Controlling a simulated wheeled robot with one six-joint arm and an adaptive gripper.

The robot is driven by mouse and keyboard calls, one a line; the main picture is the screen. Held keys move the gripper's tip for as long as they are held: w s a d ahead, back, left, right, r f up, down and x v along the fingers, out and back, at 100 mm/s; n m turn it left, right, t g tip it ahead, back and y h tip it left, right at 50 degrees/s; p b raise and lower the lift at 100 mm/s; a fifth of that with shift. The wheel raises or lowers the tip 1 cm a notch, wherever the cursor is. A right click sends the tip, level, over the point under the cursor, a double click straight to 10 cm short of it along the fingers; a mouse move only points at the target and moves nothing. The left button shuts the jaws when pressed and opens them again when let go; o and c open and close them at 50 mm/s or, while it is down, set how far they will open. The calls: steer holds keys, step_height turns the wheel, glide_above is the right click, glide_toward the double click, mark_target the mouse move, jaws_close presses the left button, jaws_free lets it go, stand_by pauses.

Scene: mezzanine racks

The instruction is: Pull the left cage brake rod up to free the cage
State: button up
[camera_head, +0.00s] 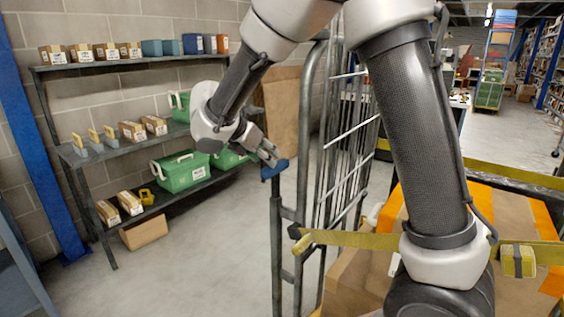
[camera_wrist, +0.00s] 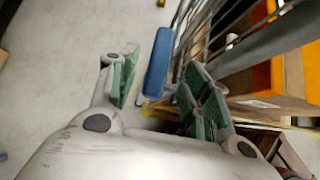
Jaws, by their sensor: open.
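The left cage brake rod (camera_head: 277,235) is a dark upright bar beside the cage's left frame, topped by a blue handle (camera_head: 274,170). The roll cage (camera_head: 306,120) has grey tubes and wire mesh. My gripper (camera_head: 268,155) is at the handle, reaching in from the left. In the wrist view, my gripper (camera_wrist: 162,78) is open, with green-padded fingers on either side of the blue handle (camera_wrist: 158,62). A gap shows between the left finger and the handle; the right finger looks close to it. I cannot tell whether it touches. The rod's lower end is out of view.
A shelf rack (camera_head: 110,148) with green crates (camera_head: 181,172) and small boxes stands against the left wall. A yellow strap (camera_head: 350,240) crosses cartons (camera_head: 355,280) at the right. The grey floor (camera_head: 215,235) between rack and cage is clear.

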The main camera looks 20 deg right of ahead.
mark_target(275, 180)
steer(key=x, duration=0.7)
steer(key=shift+w+d+f, duration=0.1)
steer(key=shift+f, duration=0.05)
